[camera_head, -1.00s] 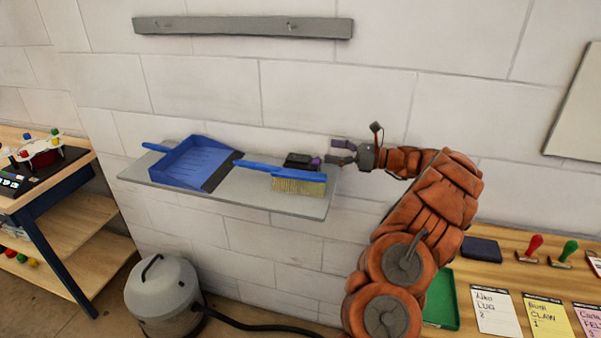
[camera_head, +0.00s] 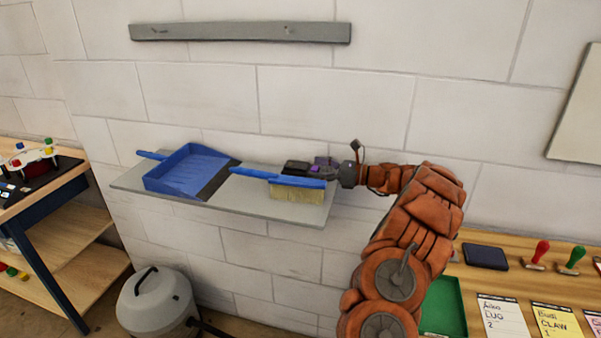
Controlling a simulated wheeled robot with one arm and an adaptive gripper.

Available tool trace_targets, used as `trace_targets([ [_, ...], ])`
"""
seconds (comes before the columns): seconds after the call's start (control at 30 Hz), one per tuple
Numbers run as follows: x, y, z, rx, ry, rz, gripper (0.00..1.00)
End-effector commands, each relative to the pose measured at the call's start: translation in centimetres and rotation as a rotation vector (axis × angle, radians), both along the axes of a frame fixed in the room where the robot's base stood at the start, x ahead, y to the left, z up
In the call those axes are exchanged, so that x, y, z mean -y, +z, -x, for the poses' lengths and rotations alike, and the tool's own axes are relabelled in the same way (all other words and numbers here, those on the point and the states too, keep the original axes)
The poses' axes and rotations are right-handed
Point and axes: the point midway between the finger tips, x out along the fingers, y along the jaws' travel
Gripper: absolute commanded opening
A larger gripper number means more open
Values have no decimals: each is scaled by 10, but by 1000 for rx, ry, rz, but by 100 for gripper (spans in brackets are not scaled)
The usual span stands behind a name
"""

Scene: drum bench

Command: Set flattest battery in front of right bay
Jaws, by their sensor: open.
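A small black block (camera_head: 295,167) lies on the wall shelf (camera_head: 235,212), behind the brush. It may be a battery, but I see no charge marking. A purple piece (camera_head: 319,163) is just right of it, and I cannot tell whether it is a separate thing. My gripper (camera_head: 328,171) is open at the right end of the shelf, pointing left, with its fingers close to the purple piece. Whether they touch it is too small to tell. I cannot make out any bay in this view.
A blue dustpan (camera_head: 188,170) lies on the shelf's left. A blue-handled brush (camera_head: 297,190) lies at the front right, close to my gripper. A grey canister (camera_head: 157,302) stands below. A bench with a green tray (camera_head: 444,308), cards and stamps is at the lower right.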

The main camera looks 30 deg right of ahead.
Motion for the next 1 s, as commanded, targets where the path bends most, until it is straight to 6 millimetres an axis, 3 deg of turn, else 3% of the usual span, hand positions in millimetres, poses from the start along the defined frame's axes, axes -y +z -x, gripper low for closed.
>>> trace_targets([
  [0.23, -23, 2, -25, -2, 3, -4, 85],
  [0.5, -25, 0, -28, 0, 1, -1, 85],
  [1.0, -24, 1, -28, 0, 1, -1, 33],
])
